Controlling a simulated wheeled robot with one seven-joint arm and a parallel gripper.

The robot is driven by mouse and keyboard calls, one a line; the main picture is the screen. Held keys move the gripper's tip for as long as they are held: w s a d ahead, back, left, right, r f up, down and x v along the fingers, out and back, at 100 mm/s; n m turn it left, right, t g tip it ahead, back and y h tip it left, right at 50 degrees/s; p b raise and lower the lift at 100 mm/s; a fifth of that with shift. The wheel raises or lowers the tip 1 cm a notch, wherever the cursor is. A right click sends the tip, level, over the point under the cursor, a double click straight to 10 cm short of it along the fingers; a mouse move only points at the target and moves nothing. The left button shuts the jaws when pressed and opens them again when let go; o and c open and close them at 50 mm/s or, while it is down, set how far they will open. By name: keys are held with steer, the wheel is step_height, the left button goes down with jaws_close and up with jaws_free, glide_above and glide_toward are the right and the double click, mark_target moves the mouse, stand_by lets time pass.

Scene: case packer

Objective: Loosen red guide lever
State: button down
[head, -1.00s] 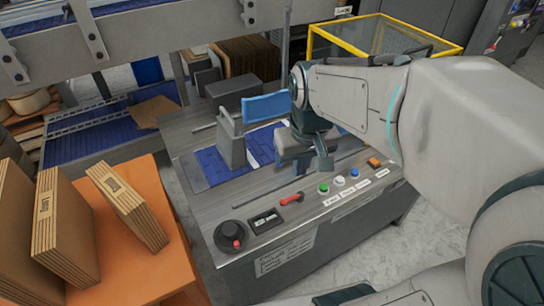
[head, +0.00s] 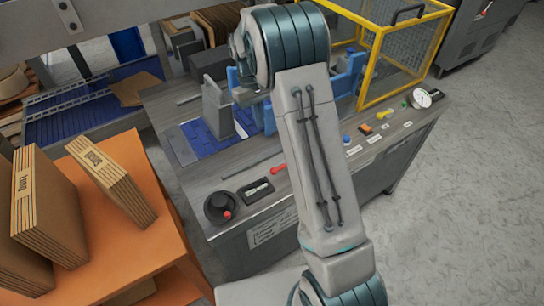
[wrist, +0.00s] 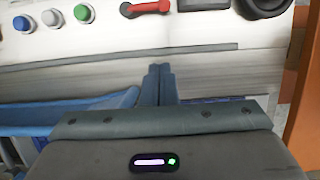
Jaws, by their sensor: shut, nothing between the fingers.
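The red lever (head: 279,169) lies on the machine's control panel in the head view, partly hidden by my arm. It also shows at the top edge of the wrist view as a red handle (wrist: 150,7) on a dark pivot. My gripper (wrist: 159,72) shows in the wrist view with its blue-grey fingers together and nothing between them. Its tips are below the lever in that picture and apart from it, with a slotted metal strip between. In the head view my arm hides the gripper.
Green (wrist: 82,12), white (wrist: 48,18) and blue (wrist: 22,23) buttons sit beside the lever. A black dial with a red knob (head: 227,214) is at the panel's left end. Blue guides (head: 355,70) and a yellow-framed guard (head: 375,50) stand behind. Cartons (head: 112,185) lean on an orange table.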

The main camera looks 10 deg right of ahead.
stand_by(0.3)
steer(key=x, duration=1)
steer(key=shift+p, duration=0.3)
steer(key=shift+s+d+f+p, duration=0.1)
steer(key=shift+s+d, duration=0.1)
steer(key=shift+s, duration=0.45)
steer(key=shift+s+d+f+p, duration=0.1)
steer(key=shift+s+d+f, duration=0.1)
steer(key=shift+s, duration=0.45)
steer(key=shift+s+d+f+p, duration=0.1)
steer(key=shift+s+d, duration=0.1)
steer(key=shift+s, duration=0.4)
